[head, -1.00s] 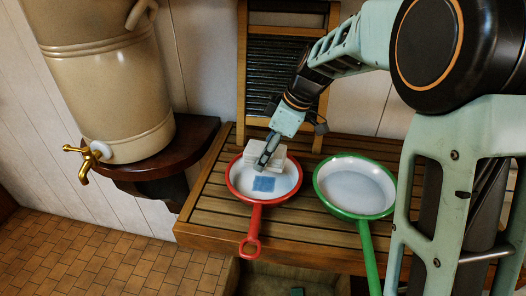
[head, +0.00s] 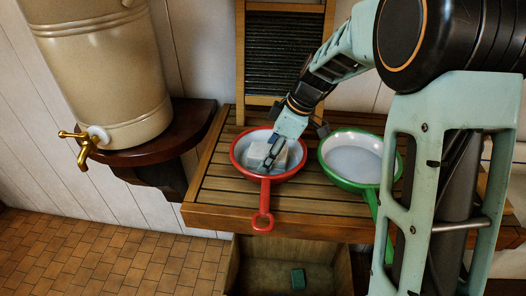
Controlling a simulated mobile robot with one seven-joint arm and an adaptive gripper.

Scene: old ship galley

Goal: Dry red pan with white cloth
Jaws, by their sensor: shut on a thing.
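The red pan (head: 240,165) has a white inside and a red rim. It lies on the slatted wooden counter with its handle toward the front edge. My gripper (head: 270,164) reaches down into the pan and is shut on the folded white cloth (head: 258,152). The cloth is over the pan's inner floor; whether it presses on the floor I cannot tell. A small bluish patch (head: 265,171) shows just below the cloth, partly hidden by the cloth and gripper.
A green-rimmed pan (head: 352,160) lies close on the right. A ribbed washboard (head: 285,50) stands behind. A beige urn with a brass tap (head: 83,146) is on a shelf at left. An open bin (head: 258,272) below holds a small green block (head: 298,279).

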